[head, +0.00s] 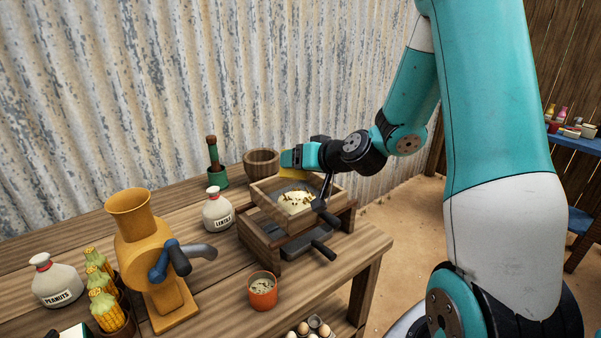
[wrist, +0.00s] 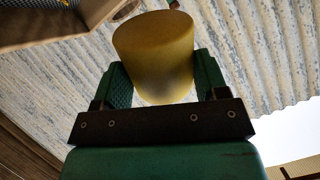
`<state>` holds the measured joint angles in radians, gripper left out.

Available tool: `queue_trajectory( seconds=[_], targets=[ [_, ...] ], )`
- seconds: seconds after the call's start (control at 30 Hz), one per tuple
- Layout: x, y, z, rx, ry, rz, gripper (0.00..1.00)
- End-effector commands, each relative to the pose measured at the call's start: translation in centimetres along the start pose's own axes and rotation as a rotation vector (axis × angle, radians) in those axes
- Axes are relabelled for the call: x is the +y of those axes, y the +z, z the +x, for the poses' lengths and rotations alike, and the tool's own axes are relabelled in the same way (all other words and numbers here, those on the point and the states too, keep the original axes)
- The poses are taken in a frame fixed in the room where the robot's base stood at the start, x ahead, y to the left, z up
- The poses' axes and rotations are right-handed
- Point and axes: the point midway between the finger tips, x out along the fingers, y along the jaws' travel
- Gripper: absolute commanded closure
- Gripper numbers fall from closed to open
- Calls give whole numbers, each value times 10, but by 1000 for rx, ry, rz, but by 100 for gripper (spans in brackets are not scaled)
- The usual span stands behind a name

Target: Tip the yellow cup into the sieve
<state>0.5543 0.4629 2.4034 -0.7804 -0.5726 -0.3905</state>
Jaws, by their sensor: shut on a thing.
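The yellow cup (wrist: 155,60) sits between the two fingers of my gripper (wrist: 155,80) in the wrist view. My gripper is shut on it. In the head view only a bit of yellow cup (head: 292,172) shows beside my gripper, at the back edge of the sieve. The cup's mouth and inside are hidden, so I cannot tell its exact tilt. The square wooden sieve (head: 262,198) sits on a wooden stand. A pale heap with dark specks (head: 296,200) lies on its mesh. The sieve's underside edge also shows at the top left of the wrist view (wrist: 50,25).
An orange cup (head: 262,292) with pale contents stands in front of the sieve stand. A yellow grinder (head: 140,250) is at left. Corrugated metal wall (head: 200,80) is close behind.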

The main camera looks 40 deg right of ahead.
Motion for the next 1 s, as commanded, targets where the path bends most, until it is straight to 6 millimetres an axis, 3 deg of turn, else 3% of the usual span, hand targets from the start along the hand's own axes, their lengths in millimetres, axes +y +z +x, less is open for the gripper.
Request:
queue_trajectory(
  seconds=[1.0],
  targets=[
    [9,24,10,254,12,-258,64]
  ],
)
